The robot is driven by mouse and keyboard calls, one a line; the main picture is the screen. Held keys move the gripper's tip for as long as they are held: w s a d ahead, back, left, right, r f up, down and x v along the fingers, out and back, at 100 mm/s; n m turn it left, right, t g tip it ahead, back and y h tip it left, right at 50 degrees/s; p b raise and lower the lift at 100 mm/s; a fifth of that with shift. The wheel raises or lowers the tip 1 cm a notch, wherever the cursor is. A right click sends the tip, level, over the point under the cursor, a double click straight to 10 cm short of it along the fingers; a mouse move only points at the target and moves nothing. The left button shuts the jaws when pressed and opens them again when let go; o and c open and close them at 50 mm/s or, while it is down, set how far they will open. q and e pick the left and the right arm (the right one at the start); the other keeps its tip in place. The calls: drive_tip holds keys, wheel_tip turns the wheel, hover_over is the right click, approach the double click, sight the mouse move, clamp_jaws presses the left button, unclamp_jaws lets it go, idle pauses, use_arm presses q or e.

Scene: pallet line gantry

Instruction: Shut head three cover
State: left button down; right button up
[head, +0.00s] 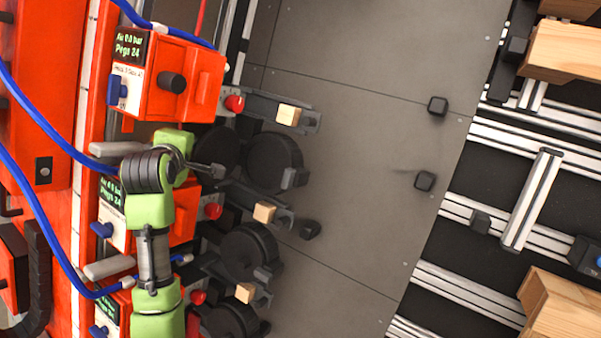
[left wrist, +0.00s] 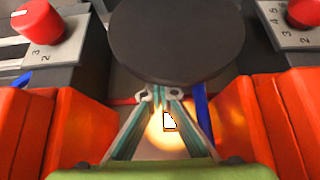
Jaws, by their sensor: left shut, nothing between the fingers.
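Orange machine heads stand in a column at the left of the head view. The top one (head: 190,85) has a display, a blue switch and a black knob (head: 172,82). A second head (head: 185,215) is partly hidden behind my left arm, and a third (head: 110,310) shows at the bottom edge. I cannot tell which is head three, or how its cover stands. My left gripper (head: 218,171) is between the top and second heads, pointing right. In the left wrist view its fingers (left wrist: 160,95) are shut and empty, before a black disc (left wrist: 178,40), with orange housings either side.
Red knobs (head: 234,103), black discs (head: 274,162) and arms bearing wooden blocks (head: 288,115) stick out right of the heads. Blue hoses (head: 45,118) cross the left side. The grey floor (head: 350,130) in the middle is mostly clear. Aluminium rails (head: 530,138) lie at right.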

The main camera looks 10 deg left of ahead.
sight(208, 149)
idle(0.6)
use_arm(q)
drive_tip(key=shift+s+d+r, duration=0.1)
drive_tip(key=shift+s+d, duration=0.4)
drive_tip(key=shift+d, duration=0.35)
drive_tip(key=shift+s+d+r, duration=0.1)
drive_tip(key=shift+s+d, duration=0.4)
drive_tip(key=shift+d, duration=0.4)
drive_tip(key=shift+s+d+r, duration=0.1)
drive_tip(key=shift+s+d, duration=0.4)
drive_tip(key=shift+d, duration=0.35)
drive_tip(key=shift+s+d+f, duration=0.1)
drive_tip(key=shift+s+d, duration=0.15)
drive_tip(key=shift+d, duration=0.75)
drive_tip(key=shift+s+d+f, duration=0.1)
drive_tip(key=shift+s+d, duration=0.1)
drive_tip(key=shift+d, duration=0.8)
